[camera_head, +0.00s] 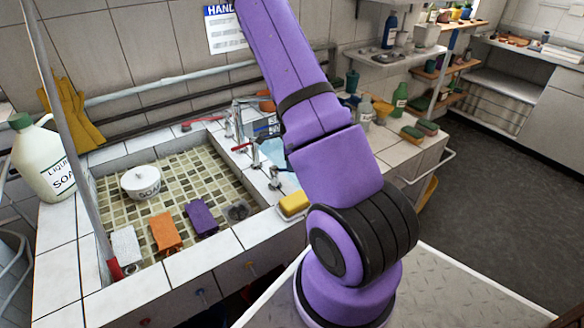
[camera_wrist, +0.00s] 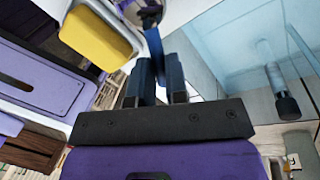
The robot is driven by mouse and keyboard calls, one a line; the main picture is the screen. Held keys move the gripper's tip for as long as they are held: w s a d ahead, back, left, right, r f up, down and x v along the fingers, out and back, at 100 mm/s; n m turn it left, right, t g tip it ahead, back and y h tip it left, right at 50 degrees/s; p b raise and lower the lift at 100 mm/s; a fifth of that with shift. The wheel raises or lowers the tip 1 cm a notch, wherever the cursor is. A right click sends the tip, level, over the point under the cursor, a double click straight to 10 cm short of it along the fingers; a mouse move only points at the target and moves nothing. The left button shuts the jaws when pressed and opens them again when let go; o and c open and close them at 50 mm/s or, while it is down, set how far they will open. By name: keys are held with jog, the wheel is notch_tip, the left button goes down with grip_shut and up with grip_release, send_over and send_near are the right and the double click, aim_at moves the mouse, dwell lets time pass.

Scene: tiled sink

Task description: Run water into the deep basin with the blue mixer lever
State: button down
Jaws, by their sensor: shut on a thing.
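In the wrist view my gripper (camera_wrist: 160,76) is shut on a narrow blue lever (camera_wrist: 154,44), with one dark finger on each side. The lever runs up to a round chrome tap body (camera_wrist: 140,12). To the right is the pale blue deep basin (camera_wrist: 222,42), with an upright pale pipe (camera_wrist: 266,62) ending in a dark tip. I cannot make out running water. In the head view my purple arm hides my gripper and most of the deep basin; a pale blue patch of it (camera_head: 273,151) shows beside chrome taps (camera_head: 236,122).
A shallow tiled basin (camera_head: 185,165) at left holds a white soap bowl (camera_head: 140,182) and several sponges. A yellow sponge (camera_head: 293,204) lies on the ledge near my arm. A large soap jug (camera_head: 45,160) stands far left. Bottles and sponges stand on the right ledge.

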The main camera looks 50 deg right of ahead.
jog(key=shift+w+d+n, duration=0.35)
jog(key=shift+w+n, duration=0.1)
jog(key=shift+n, duration=0.55)
jog(key=c, duration=1.1)
grip_release()
jog(key=r, duration=0.3)
jog(key=w+r, duration=0.1)
jog(key=r, duration=0.3)
jog(key=d+r, duration=0.1)
jog(key=r, duration=0.2)
jog(key=shift+w+d+r, duration=0.1)
jog(key=shift+w+r, duration=0.2)
jog(key=shift+w, duration=0.05)
